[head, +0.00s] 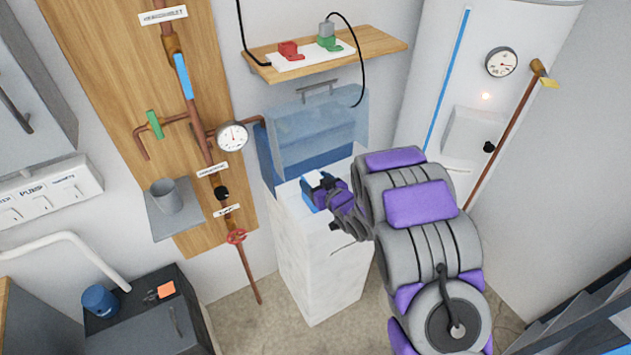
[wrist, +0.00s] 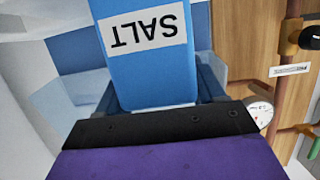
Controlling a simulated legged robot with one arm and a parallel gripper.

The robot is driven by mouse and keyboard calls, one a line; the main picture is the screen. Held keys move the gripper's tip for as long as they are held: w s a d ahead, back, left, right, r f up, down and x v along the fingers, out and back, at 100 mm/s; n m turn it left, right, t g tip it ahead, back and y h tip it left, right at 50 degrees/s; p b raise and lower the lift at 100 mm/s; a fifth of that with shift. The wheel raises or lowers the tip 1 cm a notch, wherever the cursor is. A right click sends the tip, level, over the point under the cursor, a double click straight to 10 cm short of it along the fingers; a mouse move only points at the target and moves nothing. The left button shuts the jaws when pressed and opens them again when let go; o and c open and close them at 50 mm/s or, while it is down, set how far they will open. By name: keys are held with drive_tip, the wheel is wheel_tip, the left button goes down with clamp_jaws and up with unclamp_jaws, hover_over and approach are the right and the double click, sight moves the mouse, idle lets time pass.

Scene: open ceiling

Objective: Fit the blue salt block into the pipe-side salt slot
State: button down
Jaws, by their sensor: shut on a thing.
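The blue salt block (wrist: 150,70) fills the top middle of the wrist view, its white SALT label upside down there. My gripper (wrist: 155,105) is shut on it, with dark jaw parts on either side. In the head view, my gripper (head: 327,187) and the blue block (head: 309,199) are over the top of a tall white cabinet (head: 318,265). The cabinet's clear blue lid (head: 318,130) stands raised behind the block. I cannot make out the salt slots; the block and gripper cover part of the cabinet top. Whether the block touches the cabinet is unclear.
A wooden board with copper pipes (head: 208,150) and a gauge (head: 232,136) is left of the cabinet. A wooden shelf (head: 330,55) with a power strip hangs above the lid. A white tank (head: 470,90) stands to the right. Floor shows around the cabinet.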

drive_tip(key=shift+f+b, duration=0.55)
drive_tip(key=shift+f, duration=1.35)
drive_tip(key=shift+c, duration=2.4)
unclamp_jaws()
drive_tip(key=o, duration=0.4)
drive_tip(key=shift+o, duration=0.2)
drive_tip(key=shift+s, duration=0.1)
drive_tip(key=p+v, duration=1.2)
drive_tip(key=v, duration=0.5)
drive_tip(key=shift+d, duration=0.15)
